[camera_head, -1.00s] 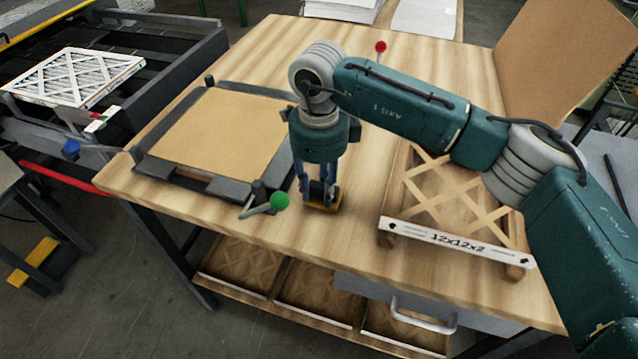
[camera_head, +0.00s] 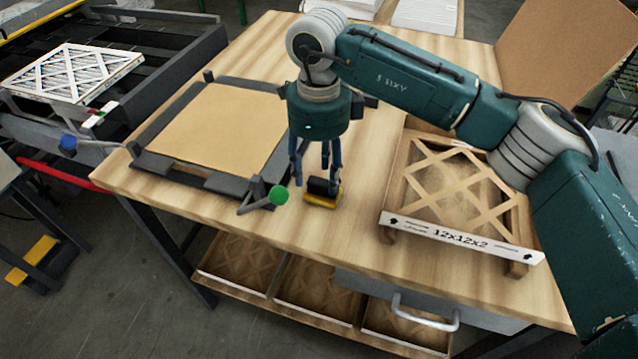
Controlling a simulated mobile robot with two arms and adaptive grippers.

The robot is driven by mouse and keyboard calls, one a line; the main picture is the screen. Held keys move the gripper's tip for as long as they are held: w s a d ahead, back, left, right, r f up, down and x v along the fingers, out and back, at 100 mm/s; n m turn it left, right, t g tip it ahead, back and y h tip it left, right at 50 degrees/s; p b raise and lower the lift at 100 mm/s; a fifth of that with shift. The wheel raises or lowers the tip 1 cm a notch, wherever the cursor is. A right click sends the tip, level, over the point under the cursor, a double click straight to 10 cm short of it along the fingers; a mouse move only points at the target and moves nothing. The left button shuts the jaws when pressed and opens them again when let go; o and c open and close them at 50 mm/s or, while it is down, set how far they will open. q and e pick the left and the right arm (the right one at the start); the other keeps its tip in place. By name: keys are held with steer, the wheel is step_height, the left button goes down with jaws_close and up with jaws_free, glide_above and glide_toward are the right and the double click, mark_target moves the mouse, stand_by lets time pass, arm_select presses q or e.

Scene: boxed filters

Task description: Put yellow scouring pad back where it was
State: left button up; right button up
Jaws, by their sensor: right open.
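The yellow scouring pad (camera_head: 323,200) lies flat on the wooden table (camera_head: 240,225), with a dark block or handle on its top. It sits right of the green-knobbed lever, between the fixture and the filter frame. My right gripper (camera_head: 317,180) is open just above the pad, its blue fingers pointing down. The fingers look spread around or over the dark top, and I cannot tell whether they touch it. My left gripper is not in view.
A dark fixture holding a cardboard sheet (camera_head: 215,128) is to the left, with a green-knobbed lever (camera_head: 279,195) at its corner. A filter frame marked 12x12x2 (camera_head: 460,239) stands to the right. Bare tabletop lies in front of the pad.

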mark_target(319, 183)
step_height(319, 183, up, 9)
steer(key=b, duration=0.2)
steer(key=shift+f, duration=0.2)
